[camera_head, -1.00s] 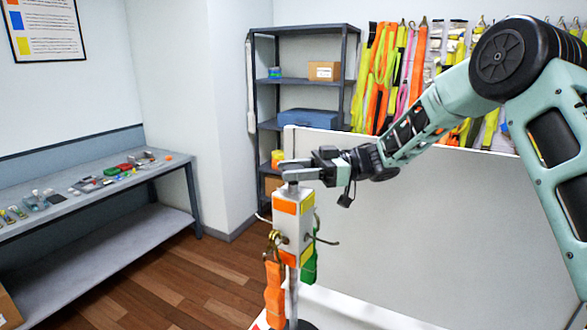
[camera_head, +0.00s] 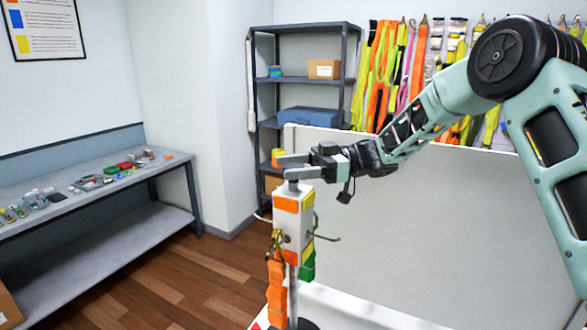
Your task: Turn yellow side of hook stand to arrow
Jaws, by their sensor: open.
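The hook stand (camera_head: 291,231) is a white upright block on a grey pole, with metal hooks. Its left, front-facing side has an orange patch (camera_head: 286,205); the narrower right side has a yellow patch (camera_head: 308,203). An orange strap (camera_head: 276,292) hangs from a left hook and a green strap (camera_head: 307,265) hangs at the right. My gripper (camera_head: 281,166) is open, its two fingers pointing left just above the stand's top knob (camera_head: 292,187), apparently clear of it. A red mark (camera_head: 257,327) shows at the bottom edge; I cannot tell if it is the arrow.
A white panel (camera_head: 430,220) stands behind and right of the stand. A grey shelf (camera_head: 305,78) and hanging straps (camera_head: 410,70) are at the back. A bench with small items (camera_head: 95,183) runs along the left wall. The air left of the stand is free.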

